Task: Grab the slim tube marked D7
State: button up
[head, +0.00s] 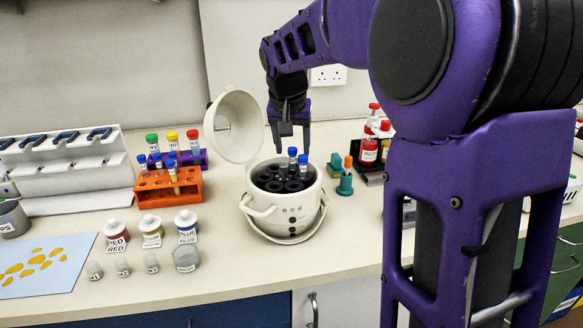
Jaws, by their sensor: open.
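No label reading D7 is legible at this size. Two slim blue-capped tubes, a rear one (292,158) and a front one (303,167), stand upright in the black rotor of an open white centrifuge (285,216). Other slim blue-capped tubes (172,172) stand in an orange rack (155,192) to the left. My gripper (291,142) is open and points down just above the two centrifuge tubes. Its fingers are close to the caps, and I cannot tell whether they are beside or behind them. Nothing is held.
The centrifuge lid (235,127) stands open at its left. A purple rack (196,158) holds green, yellow and red-capped tubes. A white pipette stand (65,165), labelled bottles (152,232) and a blue spotted sheet (45,265) lie left. Red-capped bottles (369,150) stand right.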

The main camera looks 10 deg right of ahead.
jog(key=shift+x, duration=1.2)
grip_shut()
jog(key=shift+r, duration=0.15)
